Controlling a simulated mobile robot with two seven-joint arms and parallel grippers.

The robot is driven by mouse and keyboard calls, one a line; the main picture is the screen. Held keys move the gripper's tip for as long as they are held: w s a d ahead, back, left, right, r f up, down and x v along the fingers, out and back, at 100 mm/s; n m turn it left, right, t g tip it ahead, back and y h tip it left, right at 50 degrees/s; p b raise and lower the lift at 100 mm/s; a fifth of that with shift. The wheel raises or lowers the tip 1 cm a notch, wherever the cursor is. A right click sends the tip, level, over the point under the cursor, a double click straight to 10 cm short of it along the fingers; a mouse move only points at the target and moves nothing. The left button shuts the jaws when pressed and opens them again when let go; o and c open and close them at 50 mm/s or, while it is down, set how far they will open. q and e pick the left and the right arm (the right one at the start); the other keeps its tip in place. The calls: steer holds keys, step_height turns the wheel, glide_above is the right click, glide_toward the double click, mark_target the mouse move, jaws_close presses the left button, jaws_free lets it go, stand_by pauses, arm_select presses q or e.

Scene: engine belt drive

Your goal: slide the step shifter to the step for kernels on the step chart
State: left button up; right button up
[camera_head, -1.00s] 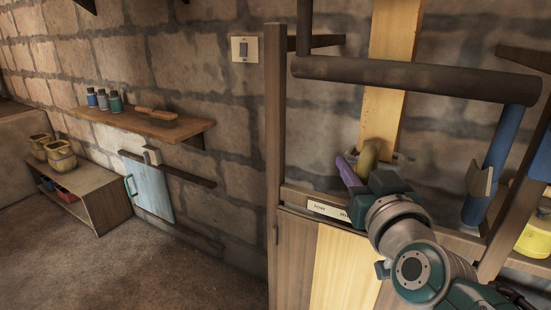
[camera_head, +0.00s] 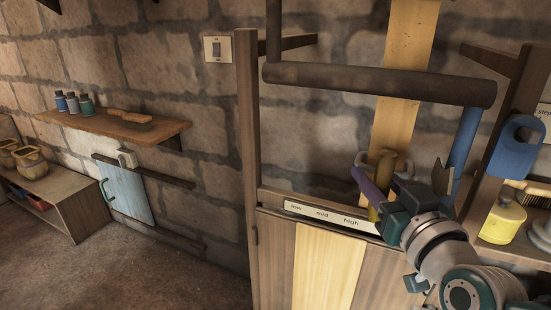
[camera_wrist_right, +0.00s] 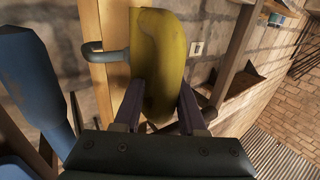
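The step shifter's yellow handle (camera_head: 384,168) stands upright behind the label rail; it also shows large in the right wrist view (camera_wrist_right: 160,65). My right gripper (camera_head: 378,190) has its purple fingers on both sides of the handle, shut on it; the wrist view shows the fingers (camera_wrist_right: 160,108) flanking it. Pale hooks of the shifter lie by a tan vertical band (camera_head: 405,80). A label strip (camera_head: 325,215) reads low, mid, high; the gripper is right of "high". A sign (camera_head: 544,110) with "step" is cut off at the right edge. My left gripper is out of view.
A dark horizontal bar (camera_head: 380,82) crosses above the handle. A blue post (camera_head: 466,140) stands close to the right. A wooden wall shelf (camera_head: 115,130) with several small bottles is at left.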

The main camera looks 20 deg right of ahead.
mark_target(388, 193)
steer(key=shift+o, duration=1.3)
steer(key=v, duration=1)
